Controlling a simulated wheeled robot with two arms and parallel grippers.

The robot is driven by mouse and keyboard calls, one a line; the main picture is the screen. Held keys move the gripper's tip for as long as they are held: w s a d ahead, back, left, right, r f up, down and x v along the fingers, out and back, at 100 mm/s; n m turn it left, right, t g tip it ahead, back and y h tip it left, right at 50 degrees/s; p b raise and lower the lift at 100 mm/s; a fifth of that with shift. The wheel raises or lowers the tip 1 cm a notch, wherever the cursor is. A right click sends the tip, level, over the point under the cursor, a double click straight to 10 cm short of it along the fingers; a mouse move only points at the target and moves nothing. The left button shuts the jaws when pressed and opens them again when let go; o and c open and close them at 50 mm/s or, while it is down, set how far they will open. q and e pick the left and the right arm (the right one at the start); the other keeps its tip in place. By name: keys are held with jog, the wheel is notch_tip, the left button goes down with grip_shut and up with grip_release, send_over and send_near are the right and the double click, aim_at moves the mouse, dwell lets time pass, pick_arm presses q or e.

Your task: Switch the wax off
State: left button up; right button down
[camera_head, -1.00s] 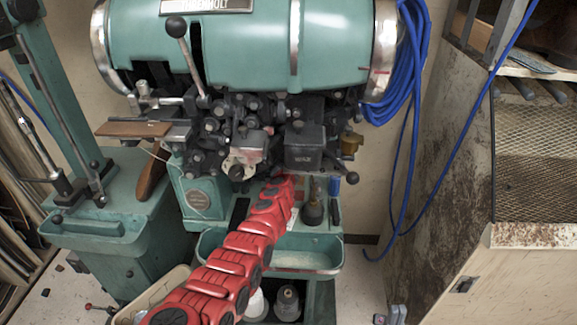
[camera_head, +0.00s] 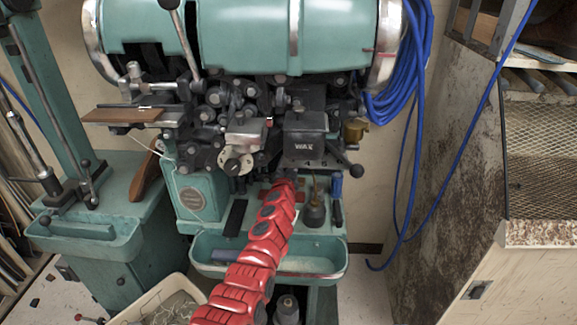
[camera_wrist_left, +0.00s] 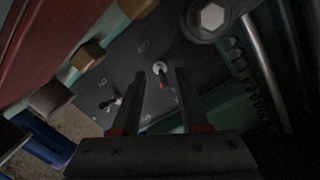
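The green sole stitcher carries a dark box marked WAX (camera_head: 305,146). My red left arm reaches up to just below this box, and my left gripper (camera_wrist_left: 160,80) is mostly hidden there in the head view. In the left wrist view its two dark fingers are apart and point at a dark panel (camera_wrist_left: 128,62). A toggle switch (camera_wrist_left: 161,70) with a red tip shows in the gap between the fingertips; contact cannot be told. A second toggle switch (camera_wrist_left: 110,103) sits left of the fingers. The panel's labels are too small to read. My right gripper is out of view.
A dark oil can (camera_head: 314,208) and a blue cylinder (camera_head: 337,185) stand close right of my arm. A green trough (camera_head: 318,264) lies below. Blue cable (camera_head: 405,90) hangs at right, beside a rusty cabinet (camera_head: 440,180). A hex bolt (camera_wrist_left: 211,16) is near the right finger.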

pick_arm(q)
jog(key=shift+s+r+p, duration=0.1)
jog(key=shift+s+p, duration=0.3)
jog(key=shift+p, duration=0.2)
jog(key=s+p, duration=0.5)
jog(key=s+r+p, duration=0.1)
jog(key=s+p, duration=0.9)
jog(key=shift+s+a+r, duration=0.25)
jog(key=shift+s+r, duration=0.05)
jog(key=shift+r, duration=0.05)
jog(key=shift+s+f+p, duration=0.1)
jog(key=shift+s+p, duration=0.35)
jog(key=shift+p, duration=0.1)
jog(key=shift+f, duration=0.1)
